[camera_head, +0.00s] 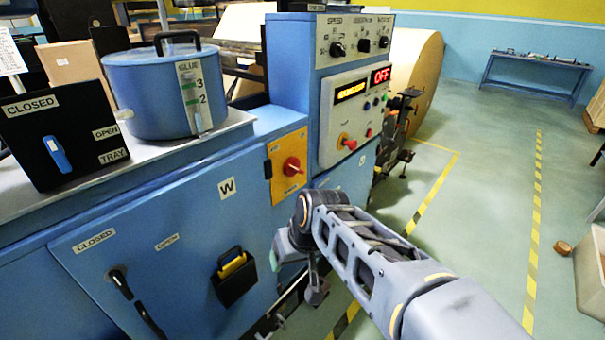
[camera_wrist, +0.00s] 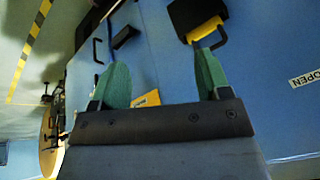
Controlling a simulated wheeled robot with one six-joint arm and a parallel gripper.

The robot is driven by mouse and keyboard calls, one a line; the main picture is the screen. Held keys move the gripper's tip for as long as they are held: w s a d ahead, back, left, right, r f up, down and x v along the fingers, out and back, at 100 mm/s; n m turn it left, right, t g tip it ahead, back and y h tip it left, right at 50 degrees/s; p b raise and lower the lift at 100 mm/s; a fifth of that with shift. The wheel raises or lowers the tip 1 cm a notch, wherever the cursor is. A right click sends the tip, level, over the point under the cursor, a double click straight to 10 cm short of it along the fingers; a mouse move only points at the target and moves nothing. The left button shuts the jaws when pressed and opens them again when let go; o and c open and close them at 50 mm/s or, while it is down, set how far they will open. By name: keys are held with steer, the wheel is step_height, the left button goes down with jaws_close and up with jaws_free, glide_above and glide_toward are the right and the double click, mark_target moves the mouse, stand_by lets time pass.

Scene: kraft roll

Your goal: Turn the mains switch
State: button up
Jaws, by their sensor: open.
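The mains switch appears to be the red rotary knob (camera_head: 292,166) on a yellow-orange plate (camera_head: 282,185), on the front of the blue machine, right of a "W" label. In the wrist view a small orange patch (camera_wrist: 147,98) shows between the finger bases, probably that plate; the knob is hidden there. My gripper (camera_wrist: 161,58) has two green fingers, spread apart with nothing between them. It faces the blue cabinet front.
A black holder with a yellow item (camera_head: 233,272) sticks out of the cabinet front, left of my wrist. A black lever (camera_head: 130,295) is further left. The control panel (camera_head: 350,115) with a red "OFF" display stands above right. Open floor (camera_head: 490,200) lies right.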

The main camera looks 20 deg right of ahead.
steer(key=o, duration=0.3)
steer(key=w+d+f+m+t+y+b, duration=0.1)
steer(key=w+d+f+y+b, duration=0.1)
steer(key=w+b, duration=0.4)
step_height(320, 180, down, 2)
steer(key=shift+w+f+m+t+y, duration=0.15)
steer(key=shift+w+m+t+y, duration=0.2)
steer(key=shift+y, duration=0.25)
steer(key=shift+o, duration=0.5)
steer(key=w+d+t+y+b, duration=0.2)
steer(key=w+d+t+b, duration=0.2)
steer(key=w+b, duration=0.1)
steer(key=shift+d+r+m+b, duration=0.2)
steer(key=shift+r+m+b, duration=0.15)
steer(key=shift+b, duration=0.25)
steer(key=m+t+b, duration=0.1)
steer(key=t+b, duration=0.6)
glide_toward(295, 168)
step_height(295, 168, down, 3)
steer(key=s+d, duration=0.1)
steer(key=d, duration=0.1)
steer(key=x, duration=0.8)
steer(key=r+p+x, duration=0.1)
steer(key=x, duration=0.3)
steer(key=shift+w+f, duration=0.1)
steer(key=shift+w, duration=0.15)
steer(key=c, duration=0.9)
